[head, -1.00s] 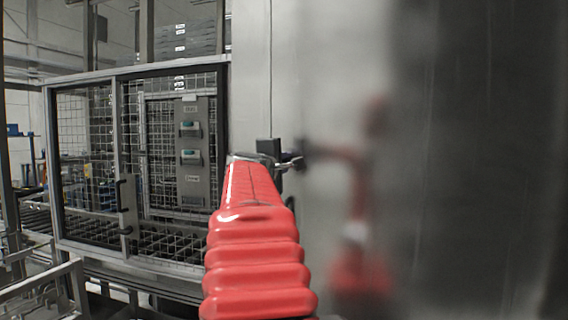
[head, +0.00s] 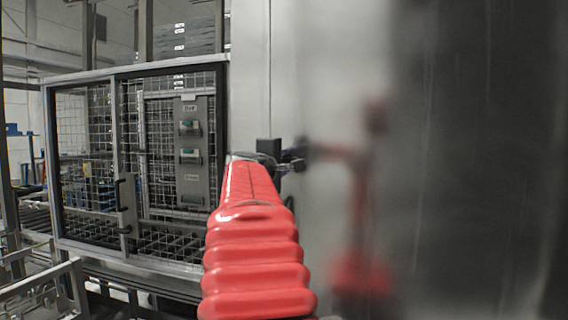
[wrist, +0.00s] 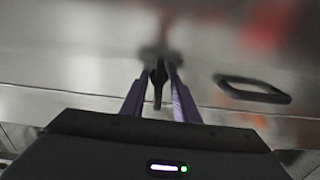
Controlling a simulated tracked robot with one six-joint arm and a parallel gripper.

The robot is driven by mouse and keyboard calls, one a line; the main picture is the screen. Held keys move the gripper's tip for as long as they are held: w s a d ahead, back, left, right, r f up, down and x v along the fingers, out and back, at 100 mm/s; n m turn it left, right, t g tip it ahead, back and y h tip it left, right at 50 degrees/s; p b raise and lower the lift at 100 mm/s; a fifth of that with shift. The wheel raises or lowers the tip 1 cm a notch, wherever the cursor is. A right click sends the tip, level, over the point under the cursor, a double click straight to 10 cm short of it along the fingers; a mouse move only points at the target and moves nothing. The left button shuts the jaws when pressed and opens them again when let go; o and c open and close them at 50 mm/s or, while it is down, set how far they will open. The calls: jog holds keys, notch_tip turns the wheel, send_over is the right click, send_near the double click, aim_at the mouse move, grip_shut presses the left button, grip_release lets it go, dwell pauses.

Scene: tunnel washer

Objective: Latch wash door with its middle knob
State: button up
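The wash door is a broad, shiny steel panel (head: 330,60) filling the right of the head view; it also fills most of the wrist view (wrist: 70,55). In the wrist view a small dark knob (wrist: 158,78) stands out from the steel, its narrow tail pointing down the picture. My gripper (wrist: 160,72) has its two purple fingers on either side of this knob, close together, and looks shut on it. In the head view my gripper (head: 292,161) is small, close to the panel and partly hidden by my red arm; the knob cannot be made out there.
A black oblong handle or frame (wrist: 253,88) lies on the steel right of the knob in the wrist view. A mesh-fenced enclosure (head: 120,165) with dark handles stands at the left in the head view. My red arm's blurred reflection shows in the panel.

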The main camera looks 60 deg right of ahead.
jog(key=s+a, duration=0.2)
jog(key=a, duration=1.1)
jog(key=shift+a, duration=0.25)
jog(key=shift+f, duration=0.1)
jog(key=w+a+f+t+y, duration=0.2)
jog(key=w+a+f+y, duration=0.2)
jog(key=a+f, duration=0.65)
jog(key=w+a+f+t+y, duration=0.2)
jog(key=w+a+f+y, duration=0.2)
jog(key=a+f, duration=0.65)
jog(key=s+a+f+y, duration=0.2)
jog(key=a+f+y, duration=0.1)
jog(key=a+f, duration=0.3)
jog(key=s+a+f+m+y, duration=0.1)
jog(key=s+a+f+y, duration=0.1)
jog(key=a+f, duration=0.4)
jog(key=s+a+f+g+y, duration=0.1)
jog(key=a+f+y, duration=0.3)
jog(key=a, duration=0.9)
notch_tip(320, 180, down, 3)
jog(key=shift+s+f+m+y, duration=0.1)
jog(key=shift+s+m+y, duration=0.25)
jog(key=shift+s, duration=0.4)
